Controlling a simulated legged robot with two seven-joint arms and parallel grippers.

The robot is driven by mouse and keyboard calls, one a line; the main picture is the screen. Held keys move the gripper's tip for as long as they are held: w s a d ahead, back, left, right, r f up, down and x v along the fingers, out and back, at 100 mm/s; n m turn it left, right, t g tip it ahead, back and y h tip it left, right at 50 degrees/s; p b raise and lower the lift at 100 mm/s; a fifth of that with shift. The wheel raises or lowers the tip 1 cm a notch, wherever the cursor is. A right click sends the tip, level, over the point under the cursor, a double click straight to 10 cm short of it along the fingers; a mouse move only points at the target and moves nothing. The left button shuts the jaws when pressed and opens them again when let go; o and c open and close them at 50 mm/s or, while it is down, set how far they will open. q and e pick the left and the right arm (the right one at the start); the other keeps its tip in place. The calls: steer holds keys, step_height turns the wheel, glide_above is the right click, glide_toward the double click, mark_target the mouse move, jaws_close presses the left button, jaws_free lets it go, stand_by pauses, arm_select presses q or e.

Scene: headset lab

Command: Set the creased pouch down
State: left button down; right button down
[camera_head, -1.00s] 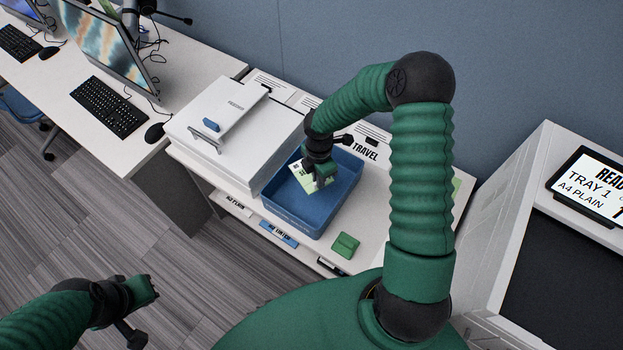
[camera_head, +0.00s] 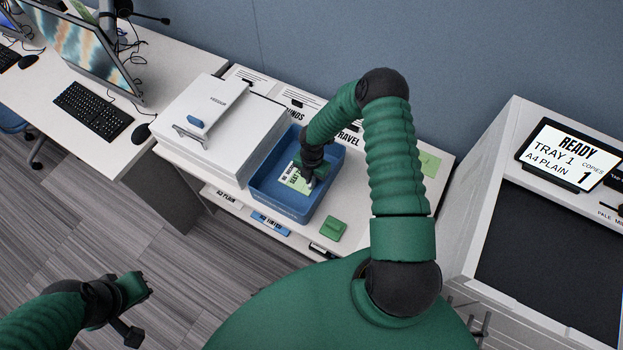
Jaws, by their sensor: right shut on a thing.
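The creased pouch (camera_head: 294,180) is a pale green and white piece with dark print, in the blue tray (camera_head: 282,206). My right gripper (camera_head: 306,182) is inside the tray's walls and shut on the pouch. The gripper hides part of the pouch. I cannot tell whether the pouch touches the tray floor. My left gripper (camera_head: 142,296) is low at the left, over the floor and away from the tray; its jaws are too small to read.
A white feeder machine (camera_head: 210,122) stands just left of the tray. A green block (camera_head: 333,228) lies in front of the tray's right side on the white table. A printer with a screen (camera_head: 570,153) is at the right. A keyboard (camera_head: 93,110) lies on the left desk.

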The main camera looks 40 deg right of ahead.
steer(key=shift+w+f, duration=0.1)
steer(key=shift+f, duration=0.05)
steer(key=c, duration=1.5)
jaws_free()
steer(key=shift+a, duration=0.15)
